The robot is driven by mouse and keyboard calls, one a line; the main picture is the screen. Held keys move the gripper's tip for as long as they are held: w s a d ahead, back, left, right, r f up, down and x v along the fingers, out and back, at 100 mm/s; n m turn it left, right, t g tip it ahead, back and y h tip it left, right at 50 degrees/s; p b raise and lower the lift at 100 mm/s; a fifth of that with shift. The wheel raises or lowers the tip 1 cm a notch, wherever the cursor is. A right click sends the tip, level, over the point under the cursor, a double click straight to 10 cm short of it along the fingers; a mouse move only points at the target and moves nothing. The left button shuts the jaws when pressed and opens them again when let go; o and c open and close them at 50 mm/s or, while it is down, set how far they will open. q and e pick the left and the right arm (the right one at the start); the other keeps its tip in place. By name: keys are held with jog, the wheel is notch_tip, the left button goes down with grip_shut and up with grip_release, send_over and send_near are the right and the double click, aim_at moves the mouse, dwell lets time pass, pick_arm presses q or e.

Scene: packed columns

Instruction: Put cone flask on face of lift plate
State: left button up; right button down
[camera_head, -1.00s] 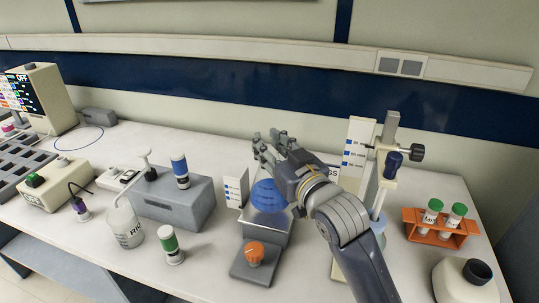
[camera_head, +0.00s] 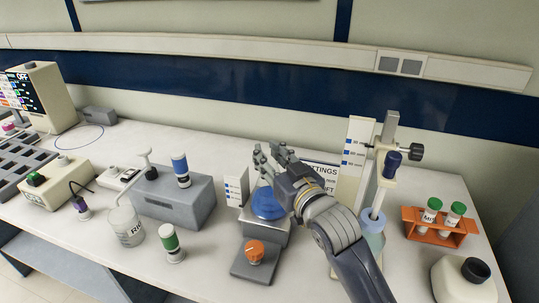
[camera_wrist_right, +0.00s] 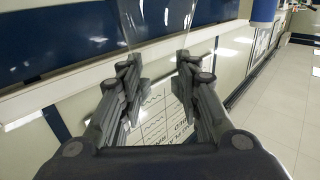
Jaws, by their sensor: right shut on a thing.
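The cone flask (camera_head: 268,204), clear with blue liquid in its base, is upright over the lift plate. The lift plate (camera_head: 266,233) is the grey top of a small lift with an orange knob (camera_head: 254,250) in front. I cannot tell whether the flask's base touches the plate. My right gripper (camera_head: 268,158) is shut on the flask's upper part. In the right wrist view the clear flask (camera_wrist_right: 160,22) shows between and beyond the fingers (camera_wrist_right: 158,85). My left gripper is not in view.
A white scale card (camera_head: 236,187) stands close left of the flask. A clamp stand (camera_head: 385,150) with a probe over a pale blue vessel (camera_head: 371,238) is at the right. An orange tube rack (camera_head: 440,232) and a white bottle (camera_head: 464,282) stand further right. A beaker (camera_head: 126,228) is at the left.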

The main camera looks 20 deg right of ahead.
jog(key=c, duration=1.1)
grip_release()
jog(key=shift+r, duration=0.2)
jog(key=shift+s+f, duration=0.15)
jog(key=shift+s, duration=0.15)
jog(key=s+d+p, duration=0.2)
jog(key=s+p, duration=0.2)
jog(key=s, duration=0.7)
jog(key=shift+s, duration=0.15)
